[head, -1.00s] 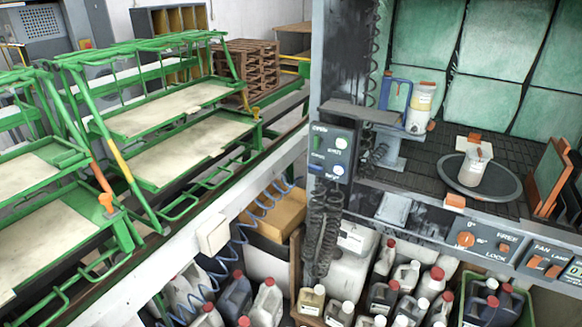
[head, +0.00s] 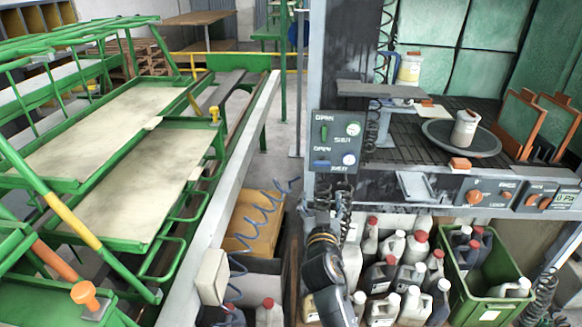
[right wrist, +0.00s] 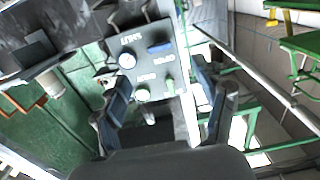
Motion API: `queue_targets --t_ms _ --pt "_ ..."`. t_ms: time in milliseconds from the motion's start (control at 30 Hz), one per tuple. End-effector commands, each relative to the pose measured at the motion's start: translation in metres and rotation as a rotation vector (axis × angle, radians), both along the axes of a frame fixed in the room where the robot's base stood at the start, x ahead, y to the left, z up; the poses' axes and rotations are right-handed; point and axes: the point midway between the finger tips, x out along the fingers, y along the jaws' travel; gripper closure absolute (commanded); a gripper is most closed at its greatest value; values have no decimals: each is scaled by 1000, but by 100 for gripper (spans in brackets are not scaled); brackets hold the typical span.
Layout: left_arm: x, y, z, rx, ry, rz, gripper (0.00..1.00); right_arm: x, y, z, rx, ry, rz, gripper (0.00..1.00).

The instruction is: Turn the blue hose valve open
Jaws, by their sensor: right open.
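The blue hose valve (head: 322,164) is a small blue handle, lying about level, low on the grey control panel (head: 337,184) on the booth's post. A green handle (head: 323,133) stands upright above it, and each has a round gauge to its right. My right gripper (head: 322,206) is below the panel, fingers up, partly lost against dark coiled hoses. In the right wrist view the panel appears upside down, with the blue valve (right wrist: 160,47) beyond and between the spread fingers of my right gripper (right wrist: 162,82). The gripper is open, empty and apart from the valve. My left gripper is not seen.
A grey shelf (head: 380,90) juts out above the panel. Dark coiled hoses (head: 346,205) hang just below it. Several jugs (head: 400,270) and a green crate (head: 486,300) stand under the booth. Green racks (head: 120,180) fill the left.

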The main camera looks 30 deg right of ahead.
Motion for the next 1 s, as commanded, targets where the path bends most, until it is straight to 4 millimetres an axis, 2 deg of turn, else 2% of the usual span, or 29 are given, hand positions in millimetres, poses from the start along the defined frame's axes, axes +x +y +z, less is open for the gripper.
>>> queue_targets --t_ms 133,267,700,1000 --pt "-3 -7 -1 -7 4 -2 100 -1 -7 13 -3 -29 -20 28" --pt "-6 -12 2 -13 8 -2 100 10 -13 15 -6 -31 -20 28" --pt "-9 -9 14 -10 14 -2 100 86 -60 15 -4 -28 -19 28" --pt "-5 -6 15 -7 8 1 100 113 -76 13 -3 -29 -18 28"
